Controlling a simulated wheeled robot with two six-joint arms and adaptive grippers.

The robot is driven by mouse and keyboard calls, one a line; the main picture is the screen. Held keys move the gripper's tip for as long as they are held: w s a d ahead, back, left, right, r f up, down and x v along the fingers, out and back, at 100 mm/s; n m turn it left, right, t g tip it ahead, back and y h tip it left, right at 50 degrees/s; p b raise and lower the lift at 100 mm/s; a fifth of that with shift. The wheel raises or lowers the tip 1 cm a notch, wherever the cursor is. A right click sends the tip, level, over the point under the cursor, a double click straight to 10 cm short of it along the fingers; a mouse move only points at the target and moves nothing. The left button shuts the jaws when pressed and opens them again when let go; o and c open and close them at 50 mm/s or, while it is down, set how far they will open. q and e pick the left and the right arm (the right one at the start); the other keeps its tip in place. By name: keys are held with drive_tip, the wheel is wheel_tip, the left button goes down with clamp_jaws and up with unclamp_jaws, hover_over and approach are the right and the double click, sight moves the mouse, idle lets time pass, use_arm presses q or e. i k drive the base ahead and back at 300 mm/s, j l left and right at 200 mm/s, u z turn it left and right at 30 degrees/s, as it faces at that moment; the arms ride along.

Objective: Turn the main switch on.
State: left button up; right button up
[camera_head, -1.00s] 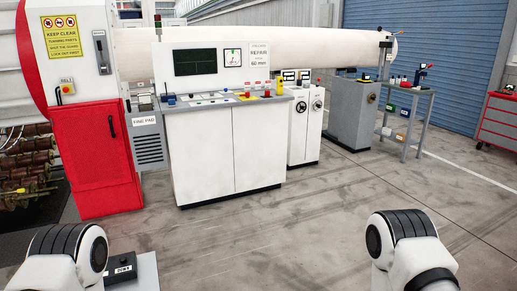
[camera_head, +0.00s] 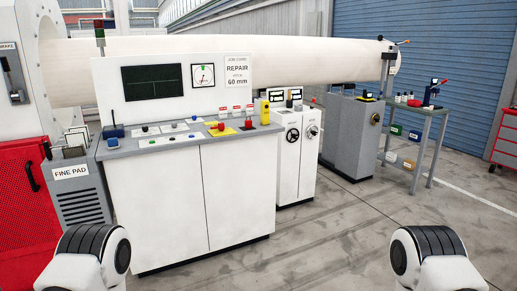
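The white control desk (camera_head: 160,205) stands in front of me, with a grey sloped top (camera_head: 150,147) carrying several knobs and buttons. A red control on a yellow plate (camera_head: 222,131) sits near the middle right of that top, and another red control (camera_head: 248,124) sits just right of it. Their labels are too small to read, so I cannot tell which control is the main switch or its position. My two arms show only as rounded white and black joints at the bottom left and bottom right. Neither gripper is in view.
A dark screen (camera_head: 152,81) and a dial (camera_head: 203,75) are on the desk's back panel. A red cabinet (camera_head: 28,205) and a fine pad unit (camera_head: 80,198) stand left. A white cabinet (camera_head: 297,150) and grey block (camera_head: 351,138) stand right. The floor before the desk is clear.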

sight(221, 125)
drive_tip(key=i+l+u, duration=0.15)
drive_tip(key=i, duration=0.4)
drive_tip(key=i+l+u, duration=0.15)
drive_tip(key=i+l, duration=0.15)
drive_tip(key=i, duration=0.2)
drive_tip(key=i+l+u, duration=0.15)
drive_tip(key=i+l, duration=0.15)
drive_tip(key=i, duration=0.25)
drive_tip(key=i+l+u, duration=0.15)
drive_tip(key=i+l, duration=0.2)
drive_tip(key=i, duration=0.15)
